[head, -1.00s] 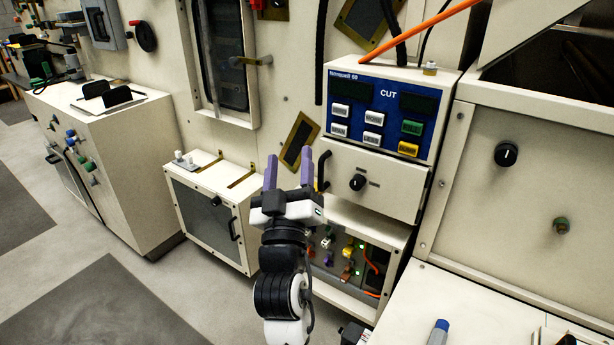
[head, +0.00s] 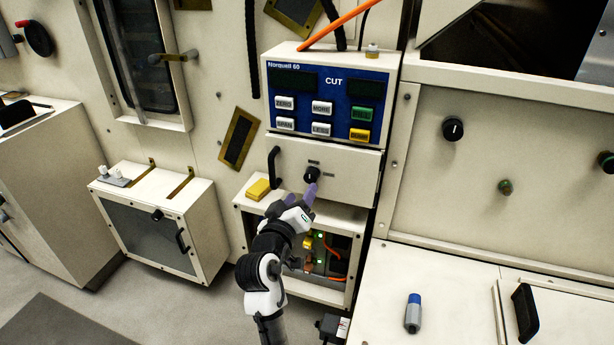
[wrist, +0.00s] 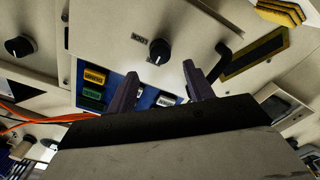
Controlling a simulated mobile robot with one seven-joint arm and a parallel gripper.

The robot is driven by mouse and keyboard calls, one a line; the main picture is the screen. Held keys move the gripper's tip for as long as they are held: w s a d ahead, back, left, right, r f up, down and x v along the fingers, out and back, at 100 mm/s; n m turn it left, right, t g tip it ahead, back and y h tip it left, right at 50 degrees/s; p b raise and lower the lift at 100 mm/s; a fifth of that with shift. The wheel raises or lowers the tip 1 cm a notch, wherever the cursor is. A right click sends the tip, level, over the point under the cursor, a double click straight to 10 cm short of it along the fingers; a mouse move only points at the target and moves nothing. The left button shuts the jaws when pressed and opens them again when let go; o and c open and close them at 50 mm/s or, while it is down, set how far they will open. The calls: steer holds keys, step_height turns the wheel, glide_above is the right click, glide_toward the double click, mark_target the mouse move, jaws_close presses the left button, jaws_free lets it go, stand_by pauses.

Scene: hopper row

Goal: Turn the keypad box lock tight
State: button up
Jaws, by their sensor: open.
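The keypad box (head: 391,79) is a cream cabinet with a blue panel of buttons marked CUT. Below the buttons is a flap with a black handle (head: 273,166) at its left and a small round black lock knob (head: 312,175) with a white pointer mark. The knob also shows in the wrist view (wrist: 159,51). My gripper (head: 311,189) is just below and in front of the knob, its purple fingers partly overlapping in the head view. In the wrist view my gripper (wrist: 160,70) is open and empty, with the knob beyond and between its fingertips; contact is not visible.
Under the flap is an open bay with wires and coloured connectors (head: 308,243). A yellow block (head: 257,190) sits on its top at the left. An orange cable (head: 345,25) crosses above the box. At the right a blue-grey marker (head: 413,313) stands on a cream surface.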

mark_target(309, 179)
steer(key=p+x, duration=0.1)
steer(key=x, duration=0.6)
steer(key=c, duration=1)
